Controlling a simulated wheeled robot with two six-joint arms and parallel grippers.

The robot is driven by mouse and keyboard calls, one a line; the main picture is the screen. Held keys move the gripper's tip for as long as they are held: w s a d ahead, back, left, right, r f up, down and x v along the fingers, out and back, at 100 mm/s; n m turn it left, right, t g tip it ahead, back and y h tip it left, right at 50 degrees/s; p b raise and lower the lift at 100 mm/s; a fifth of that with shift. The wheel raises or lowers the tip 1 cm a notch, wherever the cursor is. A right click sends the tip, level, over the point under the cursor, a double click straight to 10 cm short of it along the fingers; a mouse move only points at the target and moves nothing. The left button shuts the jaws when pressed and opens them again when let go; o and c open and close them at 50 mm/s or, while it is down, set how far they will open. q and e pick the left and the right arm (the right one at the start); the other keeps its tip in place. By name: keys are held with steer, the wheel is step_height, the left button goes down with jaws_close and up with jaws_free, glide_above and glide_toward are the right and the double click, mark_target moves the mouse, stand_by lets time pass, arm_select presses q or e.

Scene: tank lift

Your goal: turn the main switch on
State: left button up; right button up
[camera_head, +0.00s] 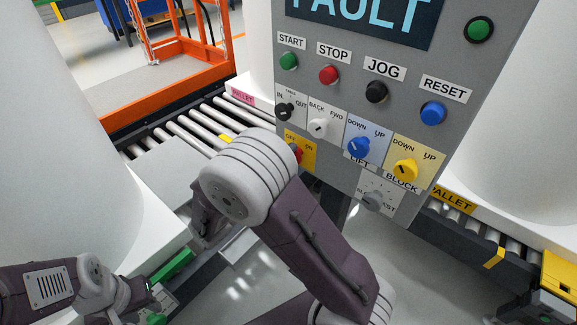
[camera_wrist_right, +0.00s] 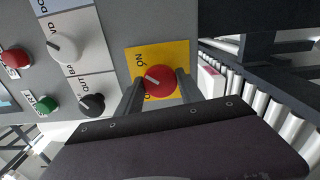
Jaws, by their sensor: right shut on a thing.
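The main switch is a red knob (camera_wrist_right: 161,81) on a yellow plate (camera_wrist_right: 176,54) with ON and partly hidden OFF lettering. In the right wrist view my right gripper (camera_wrist_right: 159,90) has one finger on each side of the knob and is shut on it. The knob's pale mark points left in that view; I cannot tell exactly which setting it marks. In the head view the knob (camera_head: 298,153) is partly hidden behind my right arm, which also hides most of the right gripper. My left gripper (camera_head: 140,300) is low at the left, apart from the panel; its fingers are unclear.
The grey panel (camera_head: 262,22) shows FAULT on its display (camera_head: 360,14). Close around the switch are a black knob (camera_head: 284,111), a white knob (camera_head: 318,127) and a blue knob (camera_head: 359,147). A roller conveyor (camera_head: 197,122) runs behind, beside an orange frame (camera_head: 180,85).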

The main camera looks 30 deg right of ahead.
steer(key=shift+f+m+b, duration=0.1)
steer(key=shift+m+b, duration=0.4)
steer(key=shift+m, duration=0.1)
steer(key=o, duration=1.4)
steer(key=p+v, duration=0.1)
steer(key=v, duration=0.8)
steer(key=shift+a+p, duration=0.1)
steer(key=shift+p, duration=0.2)
